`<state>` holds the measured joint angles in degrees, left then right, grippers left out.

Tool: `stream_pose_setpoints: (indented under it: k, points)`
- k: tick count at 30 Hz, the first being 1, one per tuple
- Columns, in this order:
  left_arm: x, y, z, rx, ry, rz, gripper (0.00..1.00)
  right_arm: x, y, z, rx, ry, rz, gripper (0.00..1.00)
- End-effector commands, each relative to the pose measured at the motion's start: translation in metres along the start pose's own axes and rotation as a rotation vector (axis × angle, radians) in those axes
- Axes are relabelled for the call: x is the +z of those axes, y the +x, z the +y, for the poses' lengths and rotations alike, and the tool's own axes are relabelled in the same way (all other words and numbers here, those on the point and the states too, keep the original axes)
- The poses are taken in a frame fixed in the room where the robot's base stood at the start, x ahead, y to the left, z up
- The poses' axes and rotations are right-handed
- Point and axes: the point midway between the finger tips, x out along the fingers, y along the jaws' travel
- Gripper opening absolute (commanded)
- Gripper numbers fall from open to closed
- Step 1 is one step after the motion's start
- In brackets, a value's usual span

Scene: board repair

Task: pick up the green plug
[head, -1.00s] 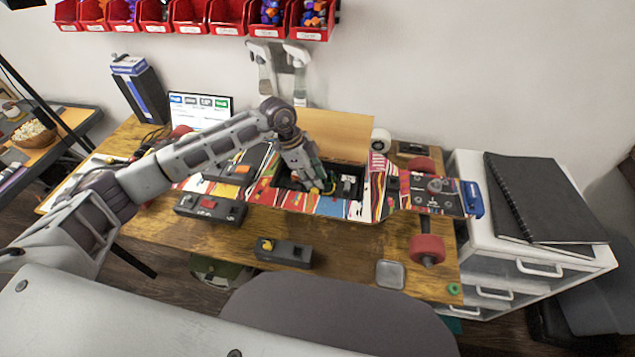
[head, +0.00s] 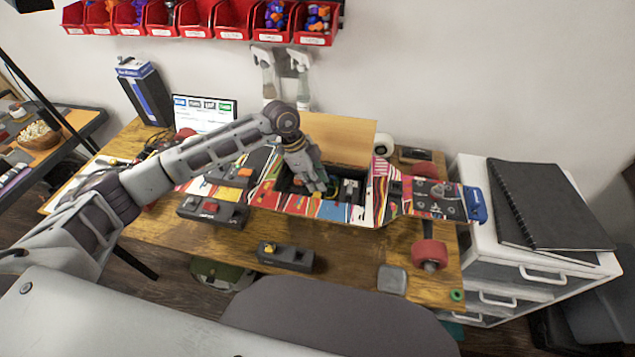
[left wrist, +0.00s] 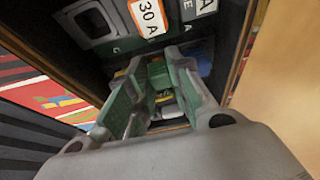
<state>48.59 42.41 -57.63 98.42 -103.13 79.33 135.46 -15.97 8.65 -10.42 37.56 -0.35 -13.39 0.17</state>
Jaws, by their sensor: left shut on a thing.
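The green plug (left wrist: 158,75) shows in the left wrist view as a green block between my left fingertips. My left gripper (left wrist: 154,68) is shut on it, its two green-padded fingers on either side. In the head view my left gripper (head: 318,188) reaches down into the dark open compartment of the skateboard-like board (head: 328,210). The plug is hidden behind the fingers there. I cannot tell whether it is still seated. My right gripper is not in view.
A label reading "30 A" (left wrist: 148,16) sits close beyond the fingertips. The compartment walls are close around the gripper, with a raised tan lid (head: 345,132) behind. Dark modules with a red button (head: 210,207) and a yellow knob (head: 270,249) lie in front.

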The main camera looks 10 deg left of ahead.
Motion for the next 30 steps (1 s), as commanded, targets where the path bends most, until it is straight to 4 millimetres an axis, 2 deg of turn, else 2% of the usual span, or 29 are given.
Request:
stream_pose_setpoints:
  k: [8, 21, 30]
  points:
    - [-0.01, -0.024, -0.001, -0.004, 0.002, 0.0, 0.03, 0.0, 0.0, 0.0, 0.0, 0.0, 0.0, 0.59]
    - [-0.033, -0.08, -0.001, -0.004, 0.001, 0.001, 0.03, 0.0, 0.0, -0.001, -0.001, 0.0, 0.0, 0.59]
    - [-0.038, -0.091, 0.0, -0.001, 0.001, 0.001, 0.03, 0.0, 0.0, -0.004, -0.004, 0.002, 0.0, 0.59]
